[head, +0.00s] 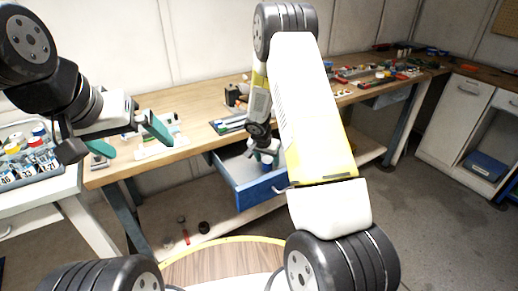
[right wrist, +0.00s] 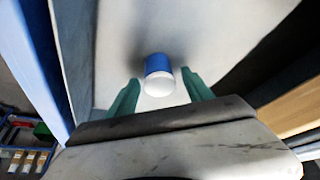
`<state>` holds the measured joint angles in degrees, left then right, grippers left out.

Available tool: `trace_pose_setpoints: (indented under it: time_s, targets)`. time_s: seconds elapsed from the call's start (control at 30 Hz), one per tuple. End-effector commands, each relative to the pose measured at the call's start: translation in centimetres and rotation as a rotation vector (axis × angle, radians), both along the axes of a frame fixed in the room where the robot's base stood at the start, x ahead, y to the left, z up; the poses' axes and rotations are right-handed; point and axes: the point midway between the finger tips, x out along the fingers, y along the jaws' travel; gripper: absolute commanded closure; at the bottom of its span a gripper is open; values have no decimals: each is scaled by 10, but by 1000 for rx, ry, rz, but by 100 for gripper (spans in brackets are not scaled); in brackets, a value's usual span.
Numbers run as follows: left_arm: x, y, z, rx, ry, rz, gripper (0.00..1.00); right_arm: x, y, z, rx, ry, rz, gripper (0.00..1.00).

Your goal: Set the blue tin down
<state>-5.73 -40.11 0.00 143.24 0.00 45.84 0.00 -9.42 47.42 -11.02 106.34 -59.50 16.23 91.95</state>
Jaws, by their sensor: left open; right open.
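The blue tin (right wrist: 158,65), with a white end facing the camera, is in the right wrist view against the pale floor of the open blue drawer (head: 262,191). My right gripper (right wrist: 161,88) is open, with one teal finger on each side of the tin and a visible gap to both. In the head view my right gripper (head: 264,153) reaches down into the drawer, and my own arm partly covers that area. My left gripper (head: 128,141) is open and empty, above the left end of the workbench.
The drawer hangs out under the wooden workbench (head: 205,100), which holds small tools and parts. A bin tray (head: 30,165) with several jars stands on a white table at left. A lower shelf (head: 190,225) bears small items. The floor at right is clear.

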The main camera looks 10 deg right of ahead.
Motion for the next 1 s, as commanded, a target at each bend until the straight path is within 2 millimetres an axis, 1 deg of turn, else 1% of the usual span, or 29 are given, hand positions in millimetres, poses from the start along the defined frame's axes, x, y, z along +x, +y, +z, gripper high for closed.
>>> trace_pose_setpoints:
  time_s: [0.17, 0.3, 0.5, 0.6, 0.77, 0.87, 0.97, 1.0]
  targets:
    - [0, 0, 0, 0, 0, 0, 0, -7, 5, 24, 1, -4, -1, 41]
    - [0, 0, 0, 0, 0, 0, 0, -16, 12, 53, 1, -6, 0, 41]
    - [0, 0, 0, 0, 0, 0, 0, -30, 20, 89, 1, -4, 0, 41]
    - [0, 0, 0, 0, 0, 0, 0, -34, 23, 101, 0, -2, -1, 41]
    - [0, 0, 0, 0, 0, 0, 0, -39, 24, 116, 1, -3, 1, 41]
    - [0, 0, 0, 0, 0, 0, 0, -48, 21, 139, 9, -10, 16, 41]
    - [0, 0, 0, 0, 0, 0, 0, -68, 16, 179, 21, -19, 52, 41]
    - [0, 0, 0, 0, 0, 0, 0, -80, 14, 197, 28, -21, 73, 41]
